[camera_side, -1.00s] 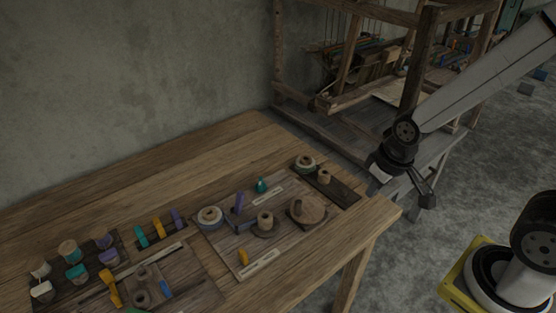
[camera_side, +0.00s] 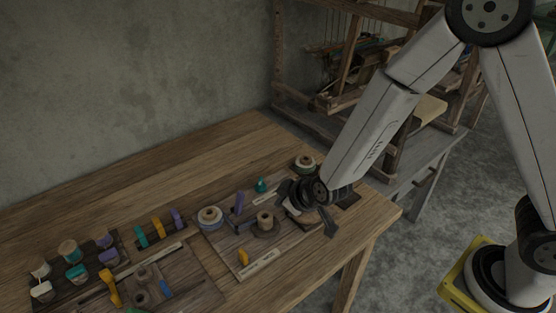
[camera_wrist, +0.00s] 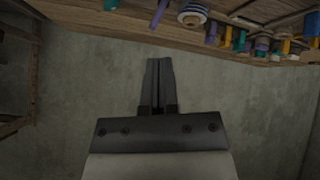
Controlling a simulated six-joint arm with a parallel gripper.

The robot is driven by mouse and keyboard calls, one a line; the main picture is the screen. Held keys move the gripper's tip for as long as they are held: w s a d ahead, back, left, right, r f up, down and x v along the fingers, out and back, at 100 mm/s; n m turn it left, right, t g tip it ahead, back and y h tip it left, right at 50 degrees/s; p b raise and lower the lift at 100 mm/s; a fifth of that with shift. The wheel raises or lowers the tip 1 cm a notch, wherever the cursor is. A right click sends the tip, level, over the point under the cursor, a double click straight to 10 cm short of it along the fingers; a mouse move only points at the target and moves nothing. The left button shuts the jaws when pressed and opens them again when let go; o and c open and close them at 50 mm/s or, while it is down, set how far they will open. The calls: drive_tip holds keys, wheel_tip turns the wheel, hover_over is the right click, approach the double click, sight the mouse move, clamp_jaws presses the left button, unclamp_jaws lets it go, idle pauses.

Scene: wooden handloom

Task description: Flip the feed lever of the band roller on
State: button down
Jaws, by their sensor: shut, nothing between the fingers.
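The band roller's board (camera_side: 222,240) lies on the table. It carries a pale ringed spool (camera_side: 210,215), a purple upright piece (camera_side: 239,204), a brown spool (camera_side: 265,220), a teal piece (camera_side: 262,185) and a yellow piece (camera_side: 243,257) beside a pale strip (camera_side: 258,263). I cannot tell which piece is the feed lever. My gripper (camera_side: 331,231) is over the board's right end, apart from the small coloured pieces. In the wrist view its fingers (camera_wrist: 160,66) are together and empty.
Racks of coloured spools and pegs (camera_side: 75,272) stand at the table's left. A ringed spool (camera_side: 305,163) stands behind my wrist. The loom (camera_side: 345,50) is behind the table. The wrist view faces mostly grey wall (camera_wrist: 250,110), with the table edge (camera_wrist: 110,30) along the top.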

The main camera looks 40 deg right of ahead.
sight(239, 203)
drive_tip(key=s+a+f+n+t+h, duration=0.1)
drive_tip(key=a+f+n+t, duration=0.1)
drive_tip(key=f, duration=0.1)
drive_tip(key=s+a+f+n+t+h, duration=0.1)
drive_tip(key=a+f+n+t, duration=0.1)
drive_tip(key=a+f, duration=0.1)
drive_tip(key=a+f+n+t+h, duration=0.2)
drive_tip(key=a+f+t, duration=0.1)
drive_tip(key=shift+s, duration=0.4)
drive_tip(key=shift+s+a+f+n+t+h, duration=0.1)
drive_tip(key=shift+s+n+t+h, duration=0.05)
drive_tip(key=shift+s+n+t, duration=0.2)
drive_tip(key=shift+s+a+f+n+t+h, duration=0.15)
drive_tip(key=shift+s+n+t, duration=0.1)
drive_tip(key=shift+s+n, duration=0.15)
drive_tip(key=shift+d+r, duration=0.1)
drive_tip(key=shift+w, duration=0.15)
drive_tip(key=x, duration=1.9)
drive_tip(key=shift+w+d, duration=0.2)
drive_tip(key=shift+w, duration=0.1)
drive_tip(key=shift+d, duration=0.15)
